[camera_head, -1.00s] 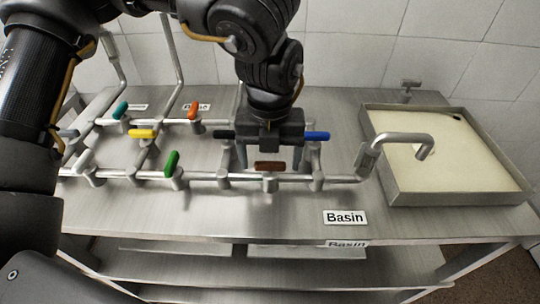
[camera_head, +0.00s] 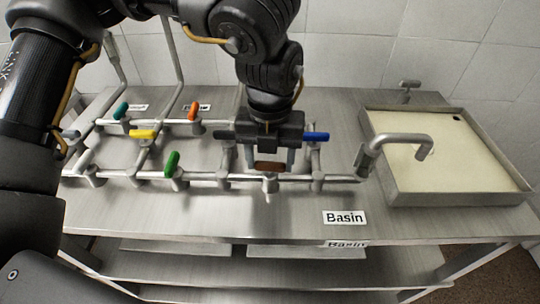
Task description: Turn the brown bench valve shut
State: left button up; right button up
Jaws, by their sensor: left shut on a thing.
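The brown bench valve (camera_head: 270,166) sits on the front pipe, left of the basin spout. Its handle lies left to right, roughly along the pipe. My left gripper (camera_head: 270,160) points down over it, with one finger at each end of the handle. It is shut on the brown handle. The gripper body hides part of the pipework behind. My right gripper is not in view.
Close by are a blue handle (camera_head: 316,136), a black handle (camera_head: 225,135) and a green handle (camera_head: 172,163). Yellow (camera_head: 143,134), orange (camera_head: 195,111) and teal (camera_head: 121,110) handles stand further left. A spout (camera_head: 405,139) reaches over the basin (camera_head: 455,199) at right. The bench front is clear around the Basin label (camera_head: 345,217).

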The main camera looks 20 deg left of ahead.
pick_arm(q)
jog(key=shift+m, duration=0.7)
jog(key=shift+r+m+p, duration=0.1)
jog(key=shift+m+p, duration=0.3)
jog(key=shift+m, duration=0.5)
jog(key=m+p, duration=0.1)
jog(key=m, duration=0.2)
jog(key=shift+m, duration=0.3)
jog(key=m+p, duration=0.1)
jog(key=m, duration=0.3)
jog(key=shift+m, duration=0.3)
jog(key=m, duration=0.3)
jog(key=shift+m+p, duration=0.35)
jog(key=shift+m, duration=0.85)
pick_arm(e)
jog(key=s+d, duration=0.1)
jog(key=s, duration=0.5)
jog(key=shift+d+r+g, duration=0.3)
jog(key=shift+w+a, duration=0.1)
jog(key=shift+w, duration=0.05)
pick_arm(q)
jog(key=o, duration=1)
